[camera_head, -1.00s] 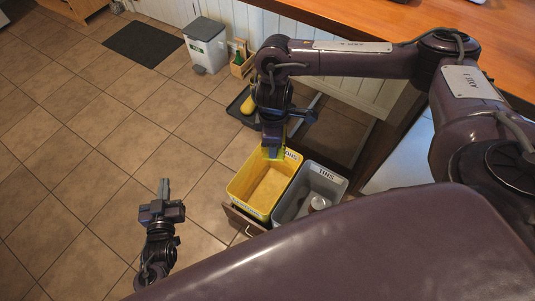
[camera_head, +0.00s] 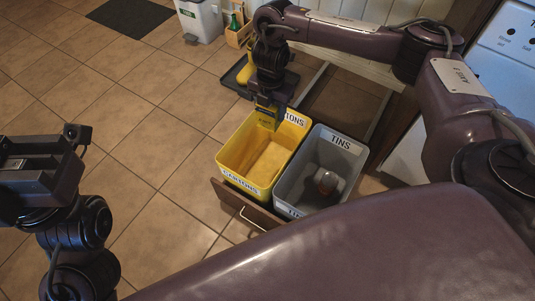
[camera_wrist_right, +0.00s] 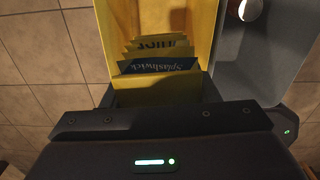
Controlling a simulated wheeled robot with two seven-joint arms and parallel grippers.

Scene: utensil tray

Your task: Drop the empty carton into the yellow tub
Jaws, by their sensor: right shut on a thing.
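The carton (camera_head: 267,119) is yellow with a dark label, and its printed side faces up in the right wrist view (camera_wrist_right: 158,65). My right gripper (camera_head: 268,103) is shut on it and holds it at the far end of the yellow tub (camera_head: 228,173), which is labelled for cartons. I cannot tell how far the carton's lower end is below the rim. The tub's visible floor looks bare. My left gripper (camera_head: 38,165) is large at the left edge of the head view, away from the tub. Its fingers do not show clearly.
A grey tub (camera_head: 283,170) labelled TINS stands right beside the yellow one, with a tin (camera_head: 326,181) inside. Both sit in a pulled-out drawer (camera_head: 240,203). A dark tray (camera_head: 238,76) with a yellow item lies beyond. Tiled floor to the left is clear.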

